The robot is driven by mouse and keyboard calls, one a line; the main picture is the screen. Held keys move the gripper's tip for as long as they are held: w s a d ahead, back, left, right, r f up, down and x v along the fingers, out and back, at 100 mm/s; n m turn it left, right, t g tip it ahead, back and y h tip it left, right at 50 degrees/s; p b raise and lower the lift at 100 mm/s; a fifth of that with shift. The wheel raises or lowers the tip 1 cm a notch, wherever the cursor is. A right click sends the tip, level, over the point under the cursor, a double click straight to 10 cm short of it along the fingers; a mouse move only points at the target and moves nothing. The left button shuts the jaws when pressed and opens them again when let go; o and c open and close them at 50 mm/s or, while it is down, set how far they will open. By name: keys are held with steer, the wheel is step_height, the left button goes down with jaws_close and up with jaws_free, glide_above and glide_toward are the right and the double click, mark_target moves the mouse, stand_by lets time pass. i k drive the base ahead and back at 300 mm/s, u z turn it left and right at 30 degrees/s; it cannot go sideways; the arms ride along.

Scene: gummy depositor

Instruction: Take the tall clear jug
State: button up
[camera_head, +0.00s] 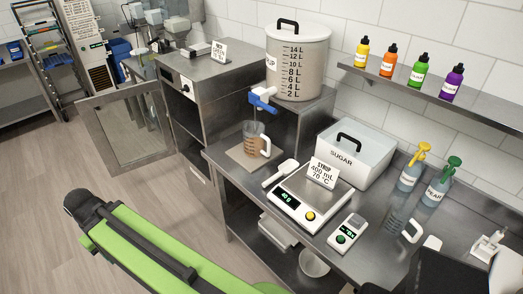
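A tall clear jug (396,218) with a white handle stands on the steel counter, right of the small digital device and in front of the two pump bottles. It is see-through and its outline is faint; it looks empty. Another jug (254,139), with a white handle and brownish contents, stands on a square mat under the blue tap of the syrup tank. My green and black arm crosses the lower left, well apart from both jugs. I cannot make out my gripper's fingers in this view.
A scale (309,197) with a syrup sign, a small digital device (346,233) and a sugar box (355,155) share the counter. Pump bottles (410,177) stand behind the clear jug. A dark shape (445,274) covers the lower right. An open door (128,132) stands at left; the floor there is free.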

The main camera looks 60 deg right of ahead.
mark_target(254, 137)
steer(key=z, duration=0.2)
steer(key=i, duration=0.85)
steer(key=u, duration=0.1)
